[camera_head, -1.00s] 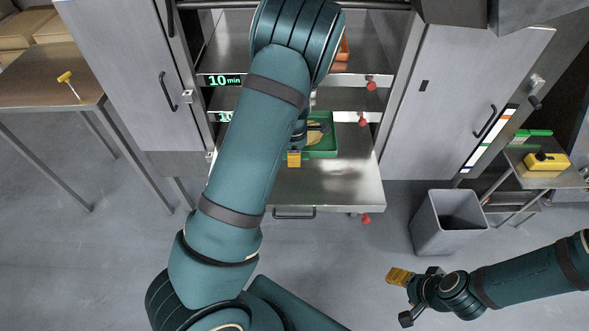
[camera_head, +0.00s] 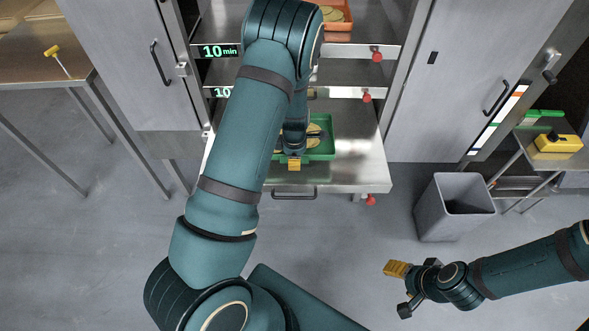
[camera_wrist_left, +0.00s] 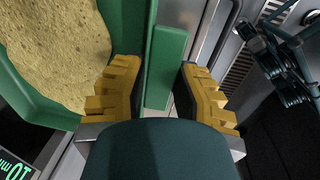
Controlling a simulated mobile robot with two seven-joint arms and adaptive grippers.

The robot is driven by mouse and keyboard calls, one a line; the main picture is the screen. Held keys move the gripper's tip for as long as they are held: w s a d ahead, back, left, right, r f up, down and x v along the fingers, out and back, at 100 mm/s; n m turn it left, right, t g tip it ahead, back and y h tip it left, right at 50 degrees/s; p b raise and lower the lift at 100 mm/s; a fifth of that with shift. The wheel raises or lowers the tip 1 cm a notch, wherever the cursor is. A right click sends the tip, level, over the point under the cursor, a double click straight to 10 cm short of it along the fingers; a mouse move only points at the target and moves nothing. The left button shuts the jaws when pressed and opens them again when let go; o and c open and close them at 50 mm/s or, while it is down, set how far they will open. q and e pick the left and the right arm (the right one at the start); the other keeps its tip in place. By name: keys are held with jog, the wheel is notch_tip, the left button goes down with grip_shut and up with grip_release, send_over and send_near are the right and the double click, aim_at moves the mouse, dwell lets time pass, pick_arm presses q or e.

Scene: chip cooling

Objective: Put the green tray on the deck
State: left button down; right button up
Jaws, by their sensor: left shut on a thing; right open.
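The green tray (camera_head: 320,152) shows in the head view over the pulled-out steel deck (camera_head: 356,172), near its front edge. Tan round chips lie in it. I cannot tell whether the tray touches the deck. My left gripper (camera_head: 293,164) is shut on the tray's near rim; my forearm hides the tray's left part. In the left wrist view the yellow fingers (camera_wrist_left: 158,95) stand on either side of the green rim (camera_wrist_left: 168,62), with a big chip (camera_wrist_left: 55,50) beside them. My right gripper (camera_head: 398,288) is open and empty, low at the right.
An orange tray (camera_head: 347,22) with chips stands on a shelf above. Red knobs (camera_head: 367,97) stick out at the shelves' right ends. A grey bin (camera_head: 440,215) stands right of the deck. A side table with a yellow box (camera_head: 556,146) is at far right. Floor in front is clear.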

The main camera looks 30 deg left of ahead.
aim_at(294, 173)
pick_arm(q)
jog(key=shift+f+b, duration=0.55)
jog(key=shift+f, duration=1.85)
jog(key=shift+f, duration=0.15)
jog(key=c, duration=0.8)
grip_release()
